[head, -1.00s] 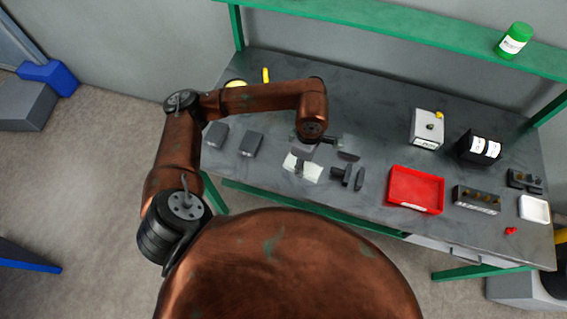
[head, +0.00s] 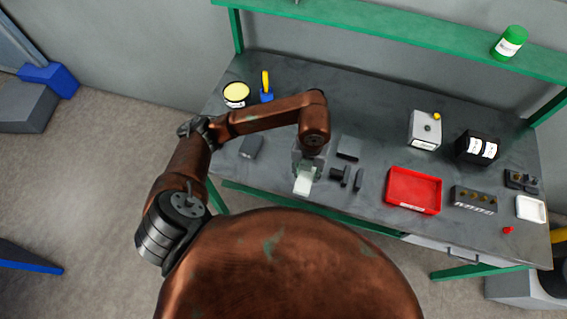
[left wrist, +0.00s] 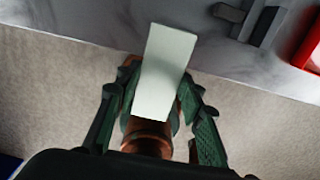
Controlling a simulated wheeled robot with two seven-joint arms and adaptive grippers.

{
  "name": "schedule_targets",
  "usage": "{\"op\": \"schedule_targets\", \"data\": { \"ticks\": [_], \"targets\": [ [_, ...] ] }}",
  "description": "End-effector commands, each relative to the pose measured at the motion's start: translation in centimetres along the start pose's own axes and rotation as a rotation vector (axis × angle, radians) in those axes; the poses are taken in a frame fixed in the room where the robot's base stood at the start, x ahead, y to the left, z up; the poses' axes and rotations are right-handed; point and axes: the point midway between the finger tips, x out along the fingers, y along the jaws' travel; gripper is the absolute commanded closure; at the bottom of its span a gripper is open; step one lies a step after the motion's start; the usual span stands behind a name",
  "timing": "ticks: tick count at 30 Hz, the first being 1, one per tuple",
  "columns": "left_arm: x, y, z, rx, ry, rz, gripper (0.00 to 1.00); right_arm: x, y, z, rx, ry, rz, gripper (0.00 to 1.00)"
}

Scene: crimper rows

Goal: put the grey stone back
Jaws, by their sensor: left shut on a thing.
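A pale grey, nearly white flat block (left wrist: 165,68), which I take to be the grey stone, is between the fingers of my left gripper (left wrist: 158,98). In the head view the stone (head: 304,184) sticks out from my left gripper (head: 308,166) towards the bench's front edge. The gripper is shut on it. In the left wrist view its far end overlaps the bench edge; I cannot tell its height above the top. My right gripper is not in view.
On the grey bench (head: 380,120), a dark clamp-like piece (head: 339,174), dark blocks (head: 348,148) and a red tray (head: 414,189) lie right of the gripper. Another dark block (head: 251,147) and a yellow-topped tub (head: 236,94) are to the left. A green shelf (head: 400,38) runs behind.

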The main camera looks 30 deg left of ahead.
Motion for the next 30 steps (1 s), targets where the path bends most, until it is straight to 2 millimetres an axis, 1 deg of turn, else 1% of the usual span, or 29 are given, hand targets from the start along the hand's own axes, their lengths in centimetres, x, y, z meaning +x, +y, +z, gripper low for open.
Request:
{"op": "schedule_targets", "data": {
  "ticks": [3, 11, 12, 15, 19, 26, 28, 30],
  "targets": [
    [1.1, 2.1, 1.5, -0.011, 0.003, 0.006, 0.91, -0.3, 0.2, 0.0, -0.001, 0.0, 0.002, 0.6],
    [3.7, 6.8, 5.4, -0.007, 0.002, 0.005, 0.91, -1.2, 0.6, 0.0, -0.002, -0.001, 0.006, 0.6],
    [4.6, 7.1, 5.7, -0.006, 0.005, 0.003, 0.91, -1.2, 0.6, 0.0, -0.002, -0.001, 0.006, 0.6],
    [6.4, 8.2, 6.6, -0.004, 0.004, 0.002, 0.91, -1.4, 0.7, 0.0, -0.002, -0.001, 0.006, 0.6],
    [7.9, 9.1, 7.5, -0.002, 0.001, 0.002, 0.91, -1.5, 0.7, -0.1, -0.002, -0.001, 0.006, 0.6],
    [9.1, 9.8, 8.1, -0.001, 0.001, 0.002, 0.91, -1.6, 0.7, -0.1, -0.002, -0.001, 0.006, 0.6],
    [9.7, 10.2, 8.4, -0.003, 0.001, 0.002, 0.91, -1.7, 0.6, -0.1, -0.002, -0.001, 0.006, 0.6],
    [10.7, 10.1, 8.3, -0.001, 0.004, 0.001, 0.91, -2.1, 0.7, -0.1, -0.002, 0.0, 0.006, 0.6]
  ]
}}
